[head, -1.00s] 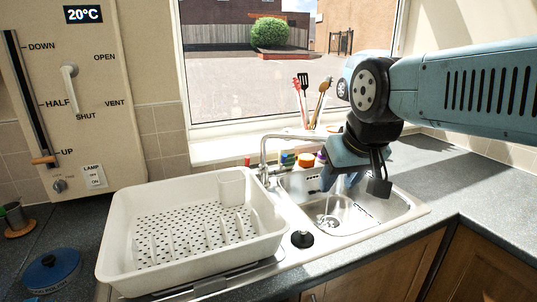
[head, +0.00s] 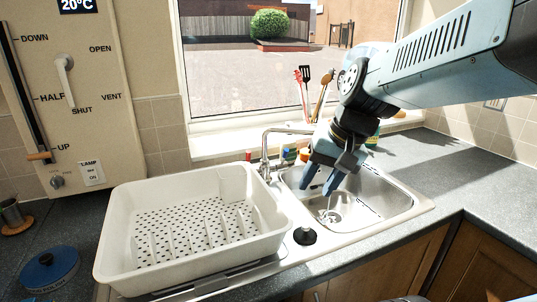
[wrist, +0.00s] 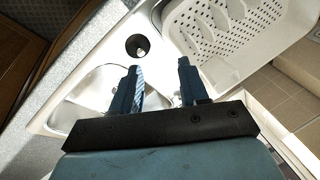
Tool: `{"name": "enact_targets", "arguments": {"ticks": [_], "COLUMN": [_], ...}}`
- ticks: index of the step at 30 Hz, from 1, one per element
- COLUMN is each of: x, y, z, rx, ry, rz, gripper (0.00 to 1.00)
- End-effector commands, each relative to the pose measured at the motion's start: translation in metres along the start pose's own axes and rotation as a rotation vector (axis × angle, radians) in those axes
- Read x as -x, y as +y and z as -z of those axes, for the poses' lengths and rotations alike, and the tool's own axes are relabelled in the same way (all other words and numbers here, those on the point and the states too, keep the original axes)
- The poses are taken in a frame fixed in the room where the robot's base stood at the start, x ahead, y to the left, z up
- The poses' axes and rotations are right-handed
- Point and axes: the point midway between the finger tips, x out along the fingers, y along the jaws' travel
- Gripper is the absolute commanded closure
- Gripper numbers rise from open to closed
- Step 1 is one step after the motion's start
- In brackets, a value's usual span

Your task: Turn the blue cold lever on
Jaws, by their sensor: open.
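The metal tap (head: 265,152) stands behind the sink, its spout reaching right. A small red piece (head: 248,156) shows just left of the tap.
A large white dish rack (head: 125,252) fills the left drainer. Utensils (head: 306,90) and coloured items (head: 289,153) stand by the window behind the sink. The right worktop (head: 420,150) is mostly clear.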

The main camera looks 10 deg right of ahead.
Motion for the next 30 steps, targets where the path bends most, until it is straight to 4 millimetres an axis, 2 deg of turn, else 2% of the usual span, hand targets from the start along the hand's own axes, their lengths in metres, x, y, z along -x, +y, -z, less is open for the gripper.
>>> {"name": "enact_targets", "arguments": {"ticks": [3,14,23,30], "x": [-0.015,-0.048,-0.071,-0.088], "y": [-0.008,-0.033,-0.04,-0.031], "z": [0.008,0.045,0.094,0.145], "rx": [-0.116,-0.467,-0.766,-1.006], "ry": [-0.089,-0.309,-0.444,-0.513], "rz": [0.077,0.329,0.556,0.752], "gripper": [0.56,0.56,0.56,0.56]}}
